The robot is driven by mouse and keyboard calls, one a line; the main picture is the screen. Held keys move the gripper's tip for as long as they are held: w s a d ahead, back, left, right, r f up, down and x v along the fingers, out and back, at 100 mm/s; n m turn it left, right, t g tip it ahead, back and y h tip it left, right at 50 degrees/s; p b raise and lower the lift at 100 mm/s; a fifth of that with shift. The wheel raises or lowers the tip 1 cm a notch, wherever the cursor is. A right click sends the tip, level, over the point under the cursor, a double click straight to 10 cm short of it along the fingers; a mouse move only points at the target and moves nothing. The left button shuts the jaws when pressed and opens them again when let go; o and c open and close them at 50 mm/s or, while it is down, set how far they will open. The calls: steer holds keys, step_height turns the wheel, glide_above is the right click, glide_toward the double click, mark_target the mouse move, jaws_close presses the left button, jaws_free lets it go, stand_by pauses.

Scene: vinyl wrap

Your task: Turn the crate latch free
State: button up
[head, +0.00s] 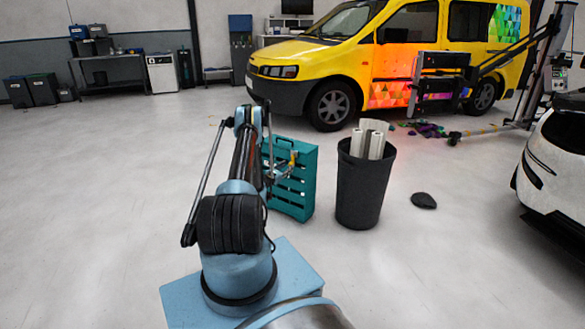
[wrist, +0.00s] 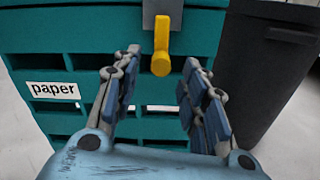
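The teal slatted crate (head: 305,180) stands upright on the floor, and its front fills much of the wrist view (wrist: 100,62). A white label reading "paper" (wrist: 53,91) is on its left side. I see no finger touching the latch. In the head view my arm partly hides the crate.
A dark bin (head: 364,190) holding pale rolls stands close to the crate's right. A dark lump (head: 424,200) lies on the floor beyond it. A yellow van (head: 390,52) is behind, and a white car (head: 560,155) is at right. The floor at left is clear.

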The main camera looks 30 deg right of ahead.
mark_target(290, 165)
steer(key=shift+x, duration=2)
